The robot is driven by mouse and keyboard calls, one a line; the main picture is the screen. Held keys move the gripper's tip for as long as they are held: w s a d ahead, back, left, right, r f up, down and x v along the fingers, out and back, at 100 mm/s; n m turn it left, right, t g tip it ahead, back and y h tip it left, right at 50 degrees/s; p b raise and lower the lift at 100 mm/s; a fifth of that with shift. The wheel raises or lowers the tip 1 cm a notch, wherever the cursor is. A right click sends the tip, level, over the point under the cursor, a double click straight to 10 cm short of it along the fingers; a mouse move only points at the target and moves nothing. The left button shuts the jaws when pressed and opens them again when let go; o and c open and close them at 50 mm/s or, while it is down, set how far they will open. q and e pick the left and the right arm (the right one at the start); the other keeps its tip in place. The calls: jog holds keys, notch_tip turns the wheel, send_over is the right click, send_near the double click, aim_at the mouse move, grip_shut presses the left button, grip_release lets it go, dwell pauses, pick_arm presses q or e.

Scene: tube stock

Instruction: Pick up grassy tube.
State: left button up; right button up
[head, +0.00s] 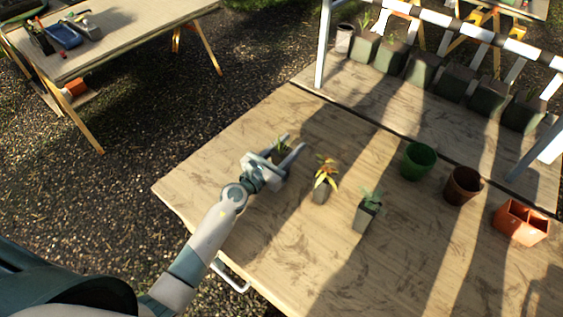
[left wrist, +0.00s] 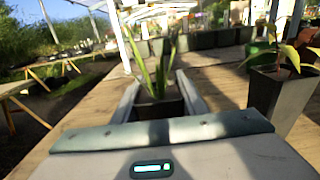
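The grassy tube, a small dark pot with upright grass-like leaves (head: 281,148), stands on the wooden table near its left edge. In the left wrist view the grassy tube (left wrist: 160,106) is between the two fingers. My left gripper (head: 292,147) is open around it, one finger on each side, with gaps that look small. I cannot tell whether either finger touches the pot. The pot's lower part is hidden by the gripper in the left wrist view. My right gripper is not in view.
A tube with orange-yellow leaves (head: 322,190) and one with green leaves (head: 367,212) stand to the right. Farther right are a green pot (head: 418,162), a brown pot (head: 463,187) and an orange planter (head: 521,222). A rack with several dark pots stands behind.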

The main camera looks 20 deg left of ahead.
pick_arm(q)
jog(key=c, duration=0.5)
jog(key=shift+o, duration=0.2)
jog(key=shift+r, duration=0.15)
jog(key=shift+r+p, duration=0.55)
jog(key=shift+r, duration=0.05)
notch_tip(320, 180, up, 9)
jog(key=p, duration=0.4)
jog(key=shift+f, duration=0.2)
